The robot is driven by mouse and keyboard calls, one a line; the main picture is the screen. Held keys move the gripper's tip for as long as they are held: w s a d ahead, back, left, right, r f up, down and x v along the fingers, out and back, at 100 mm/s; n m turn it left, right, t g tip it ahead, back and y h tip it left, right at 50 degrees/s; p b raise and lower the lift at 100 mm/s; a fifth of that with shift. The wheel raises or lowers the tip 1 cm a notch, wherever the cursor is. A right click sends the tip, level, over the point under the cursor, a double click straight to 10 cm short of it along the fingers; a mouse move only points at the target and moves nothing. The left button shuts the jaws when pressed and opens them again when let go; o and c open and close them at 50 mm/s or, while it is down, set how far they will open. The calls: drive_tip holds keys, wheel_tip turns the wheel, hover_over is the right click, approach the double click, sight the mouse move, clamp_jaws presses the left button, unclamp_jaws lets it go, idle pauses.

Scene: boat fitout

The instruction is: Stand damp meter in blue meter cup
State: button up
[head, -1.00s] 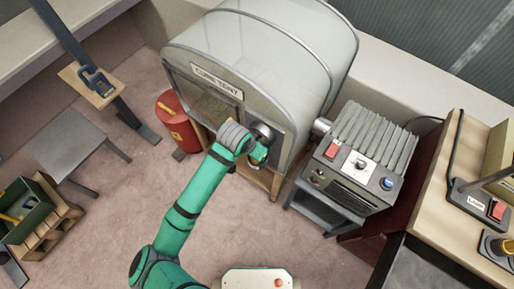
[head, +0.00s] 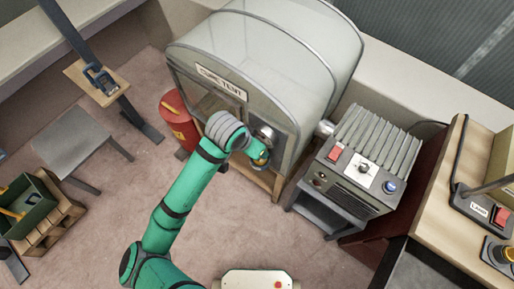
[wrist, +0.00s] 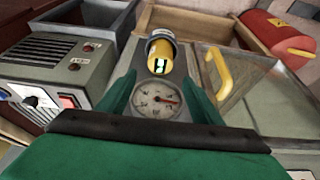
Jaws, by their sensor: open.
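In the head view, my gripper (head: 260,163) is partly hidden behind my wrist, low on the tent's front.
The cure tent (head: 285,60) has a round dial (wrist: 157,99) and a yellow handle (wrist: 219,72) on its front. A heater box (head: 358,165) stands close on the right. A red canister (head: 178,115) stands left. The carpet in front is clear.

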drive_tip(key=shift+v, duration=1.95)
